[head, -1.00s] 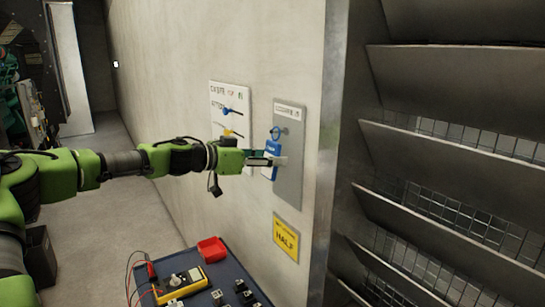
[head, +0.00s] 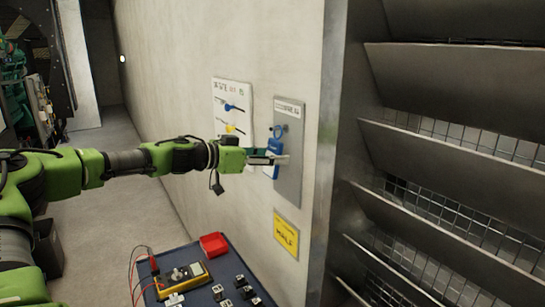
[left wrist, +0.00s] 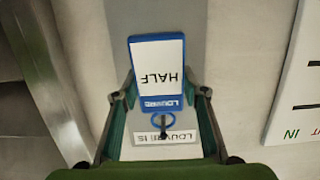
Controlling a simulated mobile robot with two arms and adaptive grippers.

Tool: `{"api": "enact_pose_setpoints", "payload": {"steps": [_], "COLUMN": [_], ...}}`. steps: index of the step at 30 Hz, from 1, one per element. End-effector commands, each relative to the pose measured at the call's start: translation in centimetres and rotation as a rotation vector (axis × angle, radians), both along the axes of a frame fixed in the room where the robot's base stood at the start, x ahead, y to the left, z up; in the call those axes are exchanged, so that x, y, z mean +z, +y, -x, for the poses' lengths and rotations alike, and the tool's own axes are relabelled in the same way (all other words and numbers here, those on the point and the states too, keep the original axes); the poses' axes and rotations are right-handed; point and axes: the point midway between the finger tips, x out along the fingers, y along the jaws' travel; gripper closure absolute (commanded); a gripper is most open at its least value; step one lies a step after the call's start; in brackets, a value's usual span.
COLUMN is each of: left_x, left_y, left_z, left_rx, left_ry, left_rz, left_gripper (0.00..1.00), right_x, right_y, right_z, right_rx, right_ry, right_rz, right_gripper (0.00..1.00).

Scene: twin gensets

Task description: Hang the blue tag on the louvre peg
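The blue tag (head: 276,172) hangs against the grey louvre board (head: 289,188) on the wall. In the left wrist view the picture is upside down and the tag (left wrist: 157,65) shows a white face reading HALF. Its blue ring (left wrist: 163,119) appears to loop around the dark louvre peg (left wrist: 163,134), beside the board's label. My left gripper (head: 281,159) is at the tag. In the left wrist view its two fingers (left wrist: 161,97) stand on either side of the tag with a visible gap at each edge, so it looks open. My right gripper is not in view.
A white board (head: 232,112) with blue and yellow items is left of the grey board. A yellow sign (head: 286,234) is below. A bench holds a red tray (head: 213,245), a multimeter (head: 183,281) and small parts. Metal louvres (head: 450,160) fill the right side.

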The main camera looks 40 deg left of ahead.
Motion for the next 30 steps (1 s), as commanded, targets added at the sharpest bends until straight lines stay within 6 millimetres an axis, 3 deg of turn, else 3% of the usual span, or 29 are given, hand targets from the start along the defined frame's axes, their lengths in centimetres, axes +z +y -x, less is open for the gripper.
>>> {"api": "enact_pose_setpoints", "payload": {"steps": [1, 2, 3, 17, 30], "left_x": [0.0, 0.0, 0.0, 0.2, 1.1], "left_y": [0.0, 0.0, 0.0, 0.2, 1.4], "left_z": [0.0, 0.0, 0.0, 0.4, 3.4], "left_rx": [0.0, 0.0, 0.0, 0.0, 0.0], "left_ry": [0.0, 0.0, 0.0, -0.002, -0.006], "left_rz": [0.0, 0.0, 0.0, -0.001, -0.001], "left_gripper": [0.5, 0.42, 0.4, 0.4, 0.4], "right_x": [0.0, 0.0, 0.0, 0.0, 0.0], "right_y": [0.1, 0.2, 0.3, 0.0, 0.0], "right_z": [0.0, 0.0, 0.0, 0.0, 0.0], "right_rx": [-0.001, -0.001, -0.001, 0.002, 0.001], "right_ry": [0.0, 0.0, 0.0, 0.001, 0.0], "right_rz": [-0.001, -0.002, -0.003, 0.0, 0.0], "right_gripper": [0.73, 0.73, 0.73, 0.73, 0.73]}}
